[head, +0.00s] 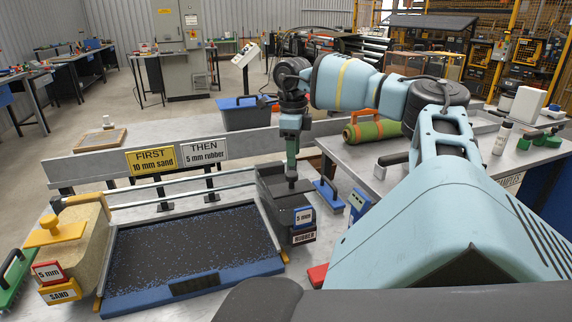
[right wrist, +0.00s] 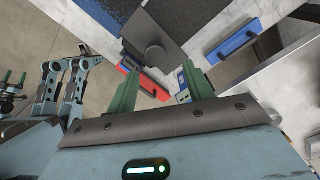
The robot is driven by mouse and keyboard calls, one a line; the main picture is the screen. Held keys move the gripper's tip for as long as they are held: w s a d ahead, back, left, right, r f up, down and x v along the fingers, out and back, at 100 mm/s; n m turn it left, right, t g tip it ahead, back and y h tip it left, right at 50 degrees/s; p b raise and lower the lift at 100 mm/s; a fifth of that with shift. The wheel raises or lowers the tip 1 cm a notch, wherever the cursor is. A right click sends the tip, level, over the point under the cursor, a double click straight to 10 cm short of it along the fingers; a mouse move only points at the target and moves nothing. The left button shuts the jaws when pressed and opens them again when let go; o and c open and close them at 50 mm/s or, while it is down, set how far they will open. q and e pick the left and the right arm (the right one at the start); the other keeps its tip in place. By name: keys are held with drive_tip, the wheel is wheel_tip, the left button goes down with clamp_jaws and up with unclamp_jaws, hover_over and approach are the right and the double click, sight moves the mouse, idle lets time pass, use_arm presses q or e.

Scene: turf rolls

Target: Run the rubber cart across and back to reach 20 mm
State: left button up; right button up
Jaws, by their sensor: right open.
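The black rubber cart (head: 272,205) stands at the right end of the shallow blue-edged tray (head: 140,304). It carries a blue "5 mm" tag and a "RUBBER" label. The bed (head: 190,245) is dark with blue specks. A small dark panel (head: 193,285) on the tray's front edge is unreadable. My right gripper (head: 291,178) points down over the cart's top. In the right wrist view its green fingers (right wrist: 160,95) are apart and empty, with the cart's round knob (right wrist: 155,56) beyond and between them. I make out no left gripper for sure.
The sand cart (head: 85,240) with a yellow knob stands at the tray's left end. A rail (head: 180,190) runs behind the bed. Signs read "FIRST 10 mm sand" (head: 151,159) and "THEN 5 mm rubber" (head: 206,150). A green roll (head: 371,131) lies on the right table.

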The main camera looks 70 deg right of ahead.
sight(291, 173)
drive_tip(key=f+n+b, duration=0.1)
drive_tip(key=n+b, duration=0.1)
drive_tip(key=f+n+b, duration=0.1)
drive_tip(key=b, duration=0.1)
drive_tip(key=shift+w+n, duration=0.15)
drive_tip(key=shift+n, duration=0.25)
drive_tip(key=n+b, duration=0.1)
drive_tip(key=r+n+b, duration=0.1)
drive_tip(key=n+b, duration=0.1)
drive_tip(key=shift+a+r, duration=0.1)
drive_tip(key=shift+a, duration=0.1)
drive_tip(key=shift+a+r+n+b, duration=0.1)
drive_tip(key=shift+r+n+b, duration=0.2)
drive_tip(key=shift+n, duration=0.25)
drive_tip(key=shift+a+r+n+b, duration=0.15)
drive_tip(key=shift+n+b, duration=0.2)
drive_tip(key=shift+n, duration=0.2)
drive_tip(key=shift+r, duration=0.2)
wheel_tip(291, 173, down, 7)
drive_tip(key=shift+r+b, duration=0.2)
drive_tip(key=shift+b, duration=0.6)
drive_tip(key=shift+f, duration=0.65)
use_arm(q)
wheel_tip(291, 173, down, 10)
drive_tip(key=shift+s+g, duration=0.2)
drive_tip(key=shift+g, duration=0.1)
use_arm(e)
drive_tip(key=shift+c, duration=0.2)
clamp_jaws()
